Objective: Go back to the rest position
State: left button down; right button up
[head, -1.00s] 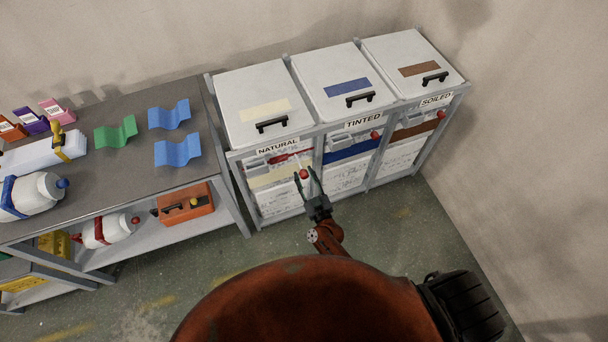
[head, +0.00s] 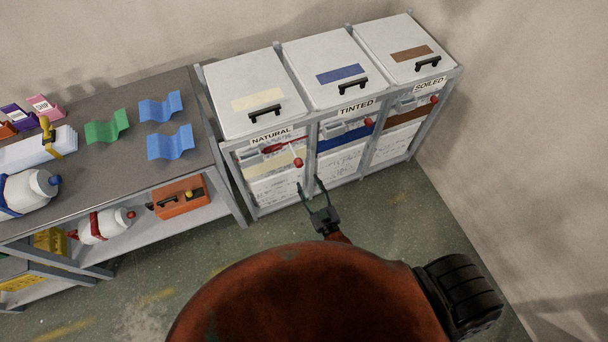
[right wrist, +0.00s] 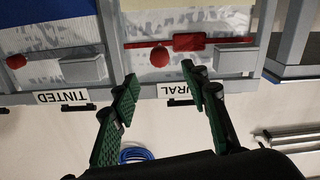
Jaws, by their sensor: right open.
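My right gripper (head: 309,188) is open and empty in front of the NATURAL bin (head: 256,92), apart from it, over the green floor. In the right wrist view its two green-padded fingers (right wrist: 162,103) are spread, with nothing between them. A red knob (head: 298,162) and a red bar (head: 285,146) on the front of the NATURAL bin lie beyond the fingertips; the red bar also shows in the right wrist view (right wrist: 190,42). My left gripper is not in view.
The TINTED bin (head: 327,76) and SOILED bin (head: 393,55) stand to the right, lids closed. A grey bench (head: 128,153) at left holds green (head: 107,127) and blue (head: 161,107) corrugated sheets. An orange box (head: 179,197) sits on its shelf. Floor right of my gripper is clear.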

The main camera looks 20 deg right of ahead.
jog(key=shift+s, duration=0.9)
jog(key=s+d+f+g, duration=0.1)
jog(key=s+f+g, duration=0.2)
jog(key=s+f, duration=0.5)
jog(key=s+d+f+g+y, duration=0.1)
jog(key=s+d+f+g, duration=0.2)
jog(key=f, duration=0.9)
jog(key=s+f+g, duration=0.3)
jog(key=s+f, duration=0.5)
jog(key=f, duration=0.2)
jog(key=s+d+f+g, duration=0.3)
jog(key=s+f, duration=0.1)
jog(key=s, duration=0.6)
jog(key=s+d+f+g+h, duration=0.1)
jog(key=s+d+f+g, duration=0.1)
jog(key=s, duration=0.8)
jog(key=s+d+f+m+g, duration=0.1)
jog(key=s+d+f+g, duration=0.2)
jog(key=s+f, duration=0.3)
jog(key=s+d, duration=0.1)
jog(key=s, duration=0.3)
jog(key=shift+s+f+g+h, duration=0.15)
jog(key=shift+f+g+h, duration=0.15)
jog(key=shift+f+h, duration=0.1)
jog(key=shift+d, duration=0.1)
